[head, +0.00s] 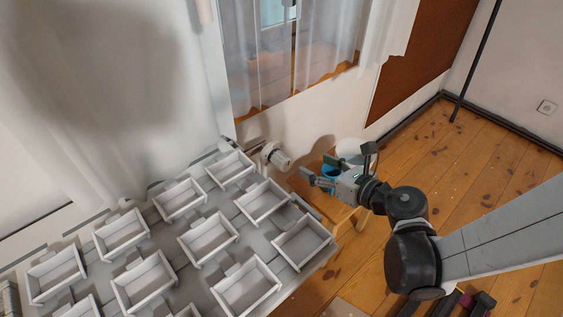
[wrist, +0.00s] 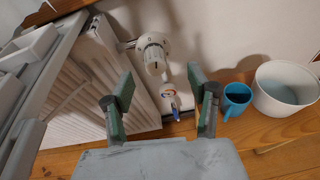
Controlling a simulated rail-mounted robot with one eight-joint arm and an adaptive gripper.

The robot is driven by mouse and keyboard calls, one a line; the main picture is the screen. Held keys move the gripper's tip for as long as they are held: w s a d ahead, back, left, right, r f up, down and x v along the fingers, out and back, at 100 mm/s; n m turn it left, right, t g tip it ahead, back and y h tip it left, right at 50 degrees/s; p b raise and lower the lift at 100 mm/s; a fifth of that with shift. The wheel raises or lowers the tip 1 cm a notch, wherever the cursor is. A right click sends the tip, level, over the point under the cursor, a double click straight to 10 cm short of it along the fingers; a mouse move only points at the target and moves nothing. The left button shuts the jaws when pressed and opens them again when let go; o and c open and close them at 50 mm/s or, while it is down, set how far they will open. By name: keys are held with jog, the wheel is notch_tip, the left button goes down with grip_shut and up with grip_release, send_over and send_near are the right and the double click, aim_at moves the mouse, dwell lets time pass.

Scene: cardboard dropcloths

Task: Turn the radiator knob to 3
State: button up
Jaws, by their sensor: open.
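The radiator knob (wrist: 154,54) is a white ribbed cylinder on the valve at the radiator's end, with its end facing my gripper in the wrist view. It also shows as a white knob in the head view (head: 277,156). Marks on it are too small to read surely. My gripper (wrist: 159,82) is open, with green-padded fingers on either side of the view, apart from the knob and nothing between them held. In the head view my gripper (head: 338,172) is to the right of the knob. The white radiator (wrist: 98,75) is left of the knob.
A rack of several grey-white bins (head: 208,237) stands in front of the radiator. A blue mug (wrist: 236,97) and a white pot (wrist: 285,88) stand on a wooden surface right of the knob.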

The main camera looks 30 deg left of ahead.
aim_at(288, 164)
jog(key=shift+n+g+h, duration=0.3)
jog(key=shift+n, duration=0.4)
jog(key=x, duration=0.4)
jog(key=s+f+x, duration=0.1)
jog(key=x, duration=0.4)
jog(key=f+x, duration=0.1)
jog(key=x, duration=0.3)
jog(key=shift+s+a+f+b, duration=0.15)
jog(key=shift+s+b, duration=0.05)
jog(key=shift+b, duration=0.1)
jog(key=c, duration=1.1)
jog(key=shift+c, duration=0.2)
